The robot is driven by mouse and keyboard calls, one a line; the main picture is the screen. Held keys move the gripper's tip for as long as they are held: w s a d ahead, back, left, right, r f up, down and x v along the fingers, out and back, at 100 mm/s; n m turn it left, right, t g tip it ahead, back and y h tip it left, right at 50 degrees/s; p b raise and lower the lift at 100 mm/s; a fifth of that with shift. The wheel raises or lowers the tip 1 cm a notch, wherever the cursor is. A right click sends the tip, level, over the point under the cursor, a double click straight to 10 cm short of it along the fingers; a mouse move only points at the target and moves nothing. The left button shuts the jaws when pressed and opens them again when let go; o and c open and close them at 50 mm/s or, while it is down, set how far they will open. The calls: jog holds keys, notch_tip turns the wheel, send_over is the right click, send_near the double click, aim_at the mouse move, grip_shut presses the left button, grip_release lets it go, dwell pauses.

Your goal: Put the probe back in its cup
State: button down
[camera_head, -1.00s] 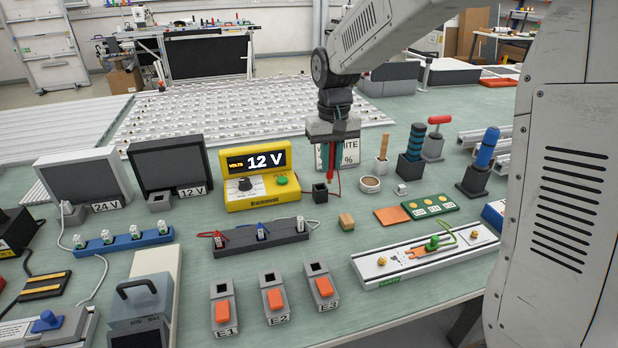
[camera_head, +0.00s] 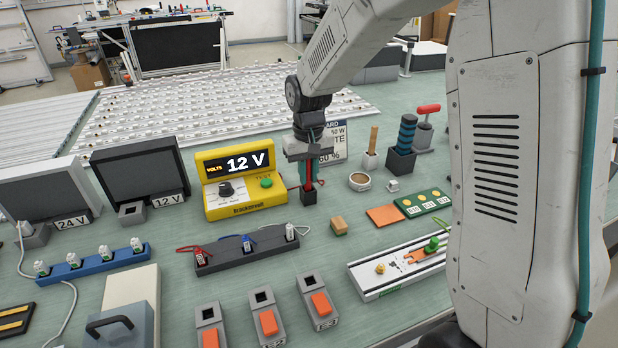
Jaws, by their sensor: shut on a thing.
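My gripper (camera_head: 308,163) points down over the bench, to the right of the yellow meter, and is shut on the red probe (camera_head: 308,174). The probe is upright. The small dark cup (camera_head: 309,196) stands on the green bench top directly below it. The probe's lower end meets the cup's top and its tip is hidden, so it looks partly inside; I cannot tell how deep. The yellow meter (camera_head: 237,185) reads 12 V.
A wooden block (camera_head: 339,228) lies front right of the cup. A round dish (camera_head: 359,181) and a card sign (camera_head: 333,143) stand to the right and behind. A dark rail with several clips (camera_head: 247,250) lies front left. Bench around the cup is fairly clear.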

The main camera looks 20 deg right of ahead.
jog(key=shift+f, duration=0.8)
jog(key=shift+f, duration=0.1)
jog(key=c, duration=1.4)
grip_release()
jog(key=shift+o, duration=0.2)
